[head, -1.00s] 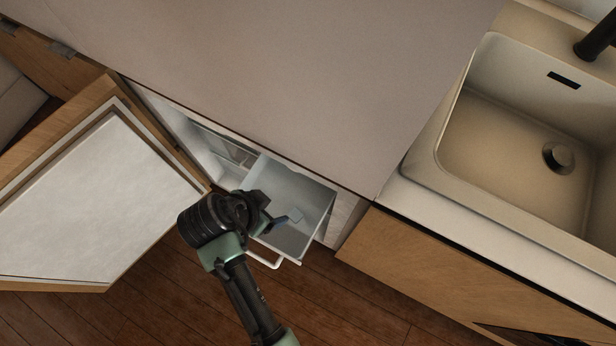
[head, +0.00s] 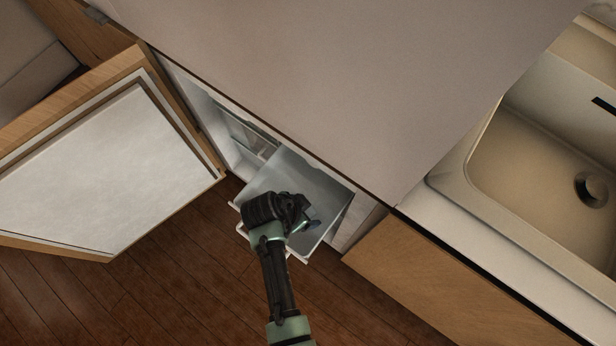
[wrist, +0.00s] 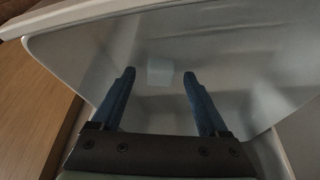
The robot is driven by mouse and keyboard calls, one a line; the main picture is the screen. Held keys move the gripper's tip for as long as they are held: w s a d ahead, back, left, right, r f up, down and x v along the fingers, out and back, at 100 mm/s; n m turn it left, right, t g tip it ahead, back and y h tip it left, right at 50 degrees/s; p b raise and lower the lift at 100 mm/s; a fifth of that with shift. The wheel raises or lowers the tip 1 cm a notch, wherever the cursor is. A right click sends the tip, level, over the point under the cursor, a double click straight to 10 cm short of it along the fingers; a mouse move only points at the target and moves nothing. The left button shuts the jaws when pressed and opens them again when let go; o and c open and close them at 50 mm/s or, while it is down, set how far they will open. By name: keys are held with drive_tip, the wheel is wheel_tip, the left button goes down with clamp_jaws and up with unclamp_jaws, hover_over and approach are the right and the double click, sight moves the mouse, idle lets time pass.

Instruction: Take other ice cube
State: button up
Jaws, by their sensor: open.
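A small pale ice cube (wrist: 160,72) lies on the bottom of the open drawer, near its wall, in the wrist view. The drawer (head: 318,182) is white and pulled out from the open fridge. My gripper (wrist: 157,86) is open and empty, with its blue fingers pointing down into the drawer. The ice cube shows between and just beyond the fingertips, apart from both. In the head view my gripper (head: 310,225) is over the drawer's front part and the ice cube is hidden there.
The fridge door (head: 105,170) stands open at the left. A grey worktop (head: 330,70) overhangs behind the drawer. A wooden cabinet front (head: 430,280) is close to the drawer's right, and a sink (head: 530,165) is at the far right. Bare wooden floor (head: 170,290) lies in front.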

drive_tip(key=shift+w+d+f, duration=0.1)
drive_tip(key=shift+f, duration=0.15)
clamp_jaws()
idle(0.3)
